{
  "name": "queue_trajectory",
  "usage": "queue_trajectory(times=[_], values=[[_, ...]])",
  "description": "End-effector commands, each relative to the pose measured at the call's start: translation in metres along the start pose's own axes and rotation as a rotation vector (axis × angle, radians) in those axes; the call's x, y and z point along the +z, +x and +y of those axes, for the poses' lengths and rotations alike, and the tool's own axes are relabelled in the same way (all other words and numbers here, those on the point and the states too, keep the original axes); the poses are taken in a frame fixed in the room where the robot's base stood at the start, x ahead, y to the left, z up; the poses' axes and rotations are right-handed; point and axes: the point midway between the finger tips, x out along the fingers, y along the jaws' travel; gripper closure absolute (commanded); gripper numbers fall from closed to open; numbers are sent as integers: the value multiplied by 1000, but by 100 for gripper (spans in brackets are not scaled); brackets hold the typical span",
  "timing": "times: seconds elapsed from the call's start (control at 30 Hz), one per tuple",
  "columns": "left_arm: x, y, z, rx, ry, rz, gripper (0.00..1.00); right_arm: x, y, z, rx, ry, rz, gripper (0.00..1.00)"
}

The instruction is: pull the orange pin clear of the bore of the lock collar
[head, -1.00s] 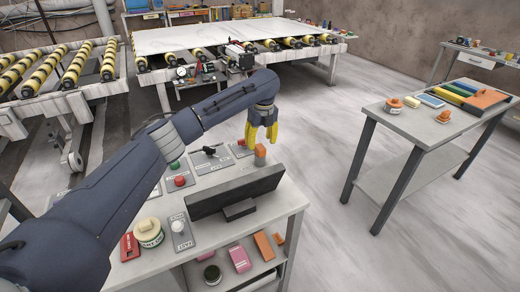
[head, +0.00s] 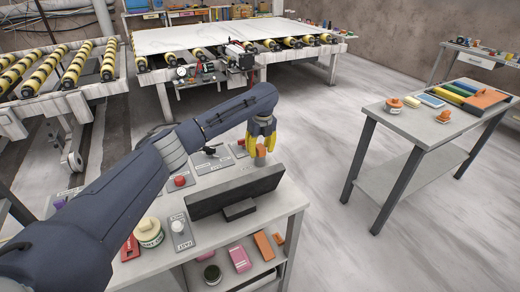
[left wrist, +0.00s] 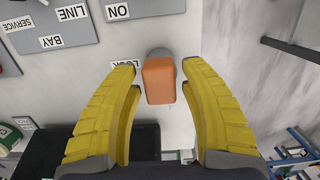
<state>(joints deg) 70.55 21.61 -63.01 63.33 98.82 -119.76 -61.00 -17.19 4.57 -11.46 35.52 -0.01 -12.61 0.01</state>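The orange pin (left wrist: 159,80) shows its block-like orange head in the left wrist view, between the two yellow fingers of my left gripper (left wrist: 160,85). Gaps remain on both sides, so the fingers are apart from it. The grey lock collar (left wrist: 160,52) shows just behind the head; the bore and the pin's shaft are hidden. In the head view the orange pin (head: 260,151) stands at the far right corner of the console table, with my left gripper (head: 259,154) around its upper part from above. My right gripper is not in view.
A dark monitor (head: 235,192) stands just in front of the pin. Switch plates with a red button (head: 180,181) lie to the left on the console table (head: 282,205). Open floor lies to the right, before a side table (head: 420,127).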

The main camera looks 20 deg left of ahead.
Motion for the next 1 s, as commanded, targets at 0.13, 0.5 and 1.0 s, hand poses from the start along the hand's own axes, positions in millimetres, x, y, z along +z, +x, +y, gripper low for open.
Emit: queue_trajectory(times=[0.13, 0.5, 1.0], values=[[0, 0, 0, 0, 0, 0, 74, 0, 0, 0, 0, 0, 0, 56], [0, -1, 0, 0, 0, -1, 100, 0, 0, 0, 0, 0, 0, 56], [2, -15, 0, -1, 1, -1, 100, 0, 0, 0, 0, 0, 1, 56]])
